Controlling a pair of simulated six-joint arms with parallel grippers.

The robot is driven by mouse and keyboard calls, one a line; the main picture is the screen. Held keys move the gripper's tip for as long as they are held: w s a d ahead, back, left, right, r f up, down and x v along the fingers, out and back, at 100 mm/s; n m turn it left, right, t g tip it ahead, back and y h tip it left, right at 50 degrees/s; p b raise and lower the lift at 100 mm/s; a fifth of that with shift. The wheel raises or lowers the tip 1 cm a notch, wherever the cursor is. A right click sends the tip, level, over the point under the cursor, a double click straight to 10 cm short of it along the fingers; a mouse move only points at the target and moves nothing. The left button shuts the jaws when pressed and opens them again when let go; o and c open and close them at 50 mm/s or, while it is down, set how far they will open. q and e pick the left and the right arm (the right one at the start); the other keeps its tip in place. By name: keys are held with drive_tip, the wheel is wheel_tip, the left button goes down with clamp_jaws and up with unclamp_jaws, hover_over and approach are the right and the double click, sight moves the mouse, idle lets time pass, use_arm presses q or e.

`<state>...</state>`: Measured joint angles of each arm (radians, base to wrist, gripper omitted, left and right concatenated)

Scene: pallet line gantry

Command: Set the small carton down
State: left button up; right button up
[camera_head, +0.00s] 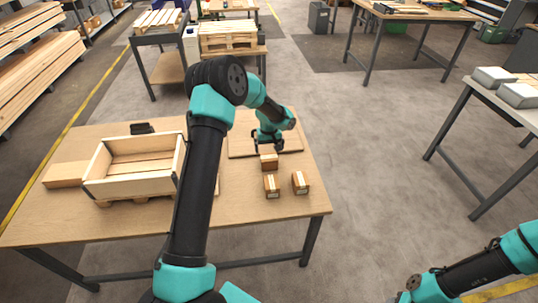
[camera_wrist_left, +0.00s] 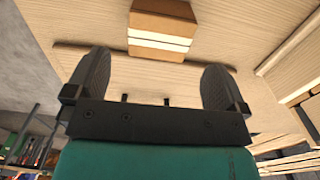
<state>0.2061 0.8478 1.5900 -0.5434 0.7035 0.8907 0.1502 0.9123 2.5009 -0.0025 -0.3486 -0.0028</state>
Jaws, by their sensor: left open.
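A small brown carton (camera_head: 268,162) sits by the front edge of a flat wooden board (camera_head: 238,147) on the workbench, just in front of my left gripper (camera_head: 268,146). In the left wrist view a brown carton (camera_wrist_left: 162,28) with a pale tape stripe lies just beyond the fingertips, centred between them. My left gripper's fingers (camera_wrist_left: 158,72) are wide apart with nothing held between them. Two more small cartons stand nearer the front of the bench, one on the left (camera_head: 271,186) and one on the right (camera_head: 300,183). My right gripper is out of view.
An open wooden crate (camera_head: 135,183) stands on the left of the workbench (camera_head: 120,226), with a flat wooden block (camera_head: 64,175) beside it. A small dark object (camera_head: 142,128) lies behind the crate. My left arm hides part of the bench middle.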

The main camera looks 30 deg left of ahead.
sight(269, 157)
use_arm(q)
wheel_tip(269, 157, up, 5)
drive_tip(key=shift+r, duration=0.15)
idle(0.7)
